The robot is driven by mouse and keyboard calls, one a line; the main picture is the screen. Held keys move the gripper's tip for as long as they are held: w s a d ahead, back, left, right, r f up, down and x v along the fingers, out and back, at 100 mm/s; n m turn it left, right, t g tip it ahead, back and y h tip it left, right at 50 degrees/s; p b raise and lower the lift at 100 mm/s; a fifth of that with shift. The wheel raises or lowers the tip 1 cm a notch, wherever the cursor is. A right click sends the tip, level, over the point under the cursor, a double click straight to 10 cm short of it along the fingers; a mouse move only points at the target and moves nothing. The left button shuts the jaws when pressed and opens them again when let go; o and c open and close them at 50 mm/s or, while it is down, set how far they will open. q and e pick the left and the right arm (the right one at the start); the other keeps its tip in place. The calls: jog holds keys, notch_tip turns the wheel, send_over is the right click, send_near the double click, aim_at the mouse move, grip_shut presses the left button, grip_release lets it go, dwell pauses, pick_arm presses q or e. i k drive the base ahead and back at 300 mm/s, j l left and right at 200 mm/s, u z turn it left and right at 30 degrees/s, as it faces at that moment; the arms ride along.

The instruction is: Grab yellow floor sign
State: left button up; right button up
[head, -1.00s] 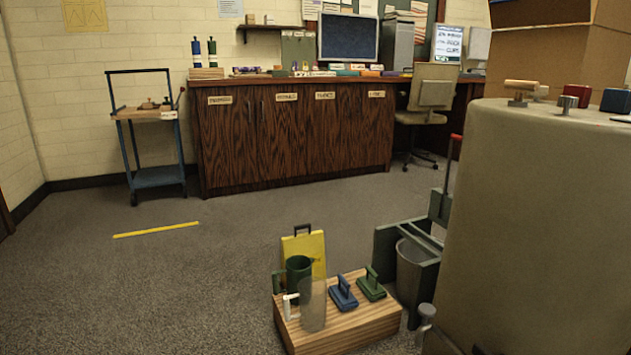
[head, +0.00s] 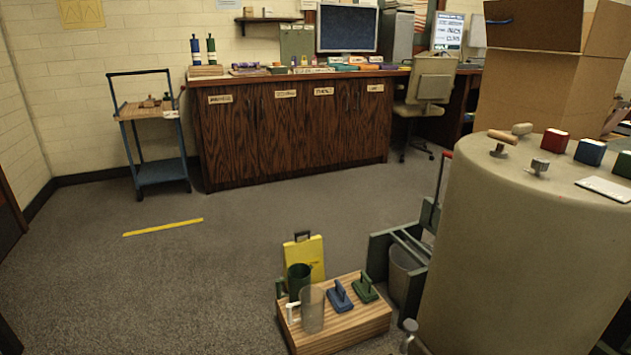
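The yellow floor sign (head: 312,255) stands upright on the carpet near the bottom centre of the head view, with a dark handle at its top. It is just behind a low wooden block (head: 345,325), and a green mug (head: 298,278) on the block hides part of its lower left. Neither of my grippers is in view.
The block also bears a clear mug (head: 312,310), a blue stamp-like tool (head: 339,297) and a green one (head: 364,289). A grey bin in a dark frame (head: 404,272) and a large beige drum (head: 500,250) stand to the right. Carpet is open left, past yellow floor tape (head: 163,227).

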aim_at(309, 250)
jog(key=i+j+u, duration=0.65)
jog(key=i, duration=0.45)
jog(key=i+j+u, duration=0.35)
jog(key=i, duration=0.25)
jog(key=i+l+u, duration=0.1)
jog(key=i+u, duration=0.25)
jog(key=i, duration=0.25)
jog(key=i+z, duration=0.5)
jog(key=i+j+z, duration=0.25)
jog(key=i+z, duration=0.25)
